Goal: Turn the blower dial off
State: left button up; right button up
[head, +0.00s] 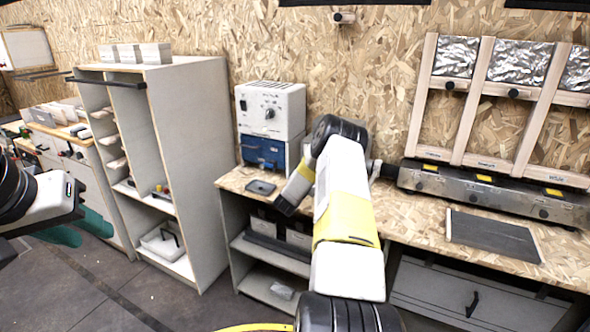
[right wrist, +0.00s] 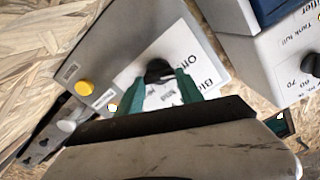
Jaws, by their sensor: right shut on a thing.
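The blower dial (right wrist: 158,70) is a small dark knob on a white label in the right wrist view. The label's upside-down print is only partly readable, and the knob's exact setting is hard to tell. My right gripper (right wrist: 160,82) has its two teal fingers on either side of the knob, shut on it. In the head view my right arm hides the dial and that gripper. My left gripper (head: 79,228) is at the far left of the head view, its teal fingers apart and empty, far from the dial.
The dial's grey panel (right wrist: 110,42) also carries a yellow button (right wrist: 84,87). A white box (right wrist: 290,60) marked "Tank full" stands close beside it. In the head view, a white-and-blue machine (head: 270,108) stands on the workbench (head: 420,212), left of my arm. A dark mat (head: 492,236) lies right.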

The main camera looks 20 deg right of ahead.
jog(key=shift+n, duration=0.6)
jog(key=o, duration=1.4)
jog(key=shift+v, duration=3.9)
